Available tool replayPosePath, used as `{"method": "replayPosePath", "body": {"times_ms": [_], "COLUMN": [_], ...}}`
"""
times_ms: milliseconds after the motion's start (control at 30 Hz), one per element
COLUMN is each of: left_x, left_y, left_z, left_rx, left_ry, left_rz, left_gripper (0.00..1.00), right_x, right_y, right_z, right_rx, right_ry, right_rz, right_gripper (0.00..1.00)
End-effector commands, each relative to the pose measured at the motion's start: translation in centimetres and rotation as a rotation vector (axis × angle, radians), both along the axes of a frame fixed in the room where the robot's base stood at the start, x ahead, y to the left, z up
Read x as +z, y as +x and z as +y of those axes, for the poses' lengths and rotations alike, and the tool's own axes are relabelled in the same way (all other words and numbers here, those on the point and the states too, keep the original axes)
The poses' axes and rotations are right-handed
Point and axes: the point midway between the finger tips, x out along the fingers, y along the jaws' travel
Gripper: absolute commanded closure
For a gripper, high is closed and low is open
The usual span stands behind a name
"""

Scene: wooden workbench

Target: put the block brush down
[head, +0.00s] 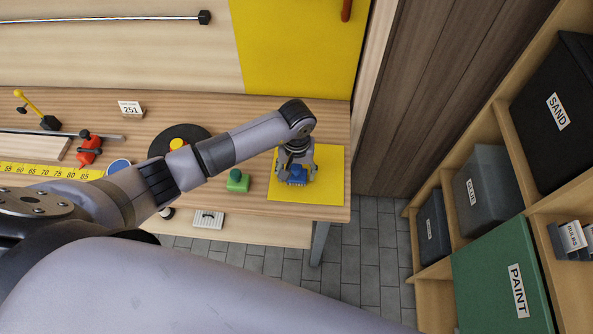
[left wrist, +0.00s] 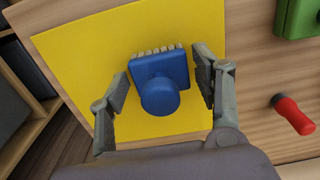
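The block brush (left wrist: 160,72) is blue with a round knob and pale bristles along one edge. It is over the yellow mat (left wrist: 75,45) and looks to be resting on it, though contact underneath is hidden. In the head view the brush (head: 297,175) shows below my left gripper (head: 296,179), over the yellow mat (head: 330,185) at the bench's right end. In the left wrist view the fingers of my left gripper (left wrist: 162,78) stand on either side of the brush, with a narrow yellow gap at each side. My right gripper is not in view.
A green block-shaped item (head: 238,181) sits left of the mat. A black disc with a yellow centre (head: 177,144), a red clamp (head: 88,148) and a yellow ruler (head: 50,171) lie farther left. The bench (head: 335,213) ends just right of the mat; shelves with bins (head: 487,190) stand beyond.

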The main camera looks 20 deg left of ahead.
Motion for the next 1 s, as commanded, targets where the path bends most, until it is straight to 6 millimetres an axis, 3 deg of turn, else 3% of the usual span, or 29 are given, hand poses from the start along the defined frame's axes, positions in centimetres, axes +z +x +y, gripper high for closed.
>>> {"method": "replayPosePath", "body": {"times_ms": [467, 1000], "left_x": [0.5, 10.4], "left_y": [0.1, 0.1], "left_z": [0.0, 0.0], "left_rx": [0.001, -0.001], "left_ry": [0.0, 0.0], "left_rz": [-0.002, -0.003], "left_gripper": [0.32, 0.32], "right_x": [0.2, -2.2], "right_y": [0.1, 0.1], "right_z": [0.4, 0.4], "right_rx": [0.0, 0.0], "right_ry": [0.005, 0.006], "right_rz": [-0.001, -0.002], "right_gripper": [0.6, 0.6]}}
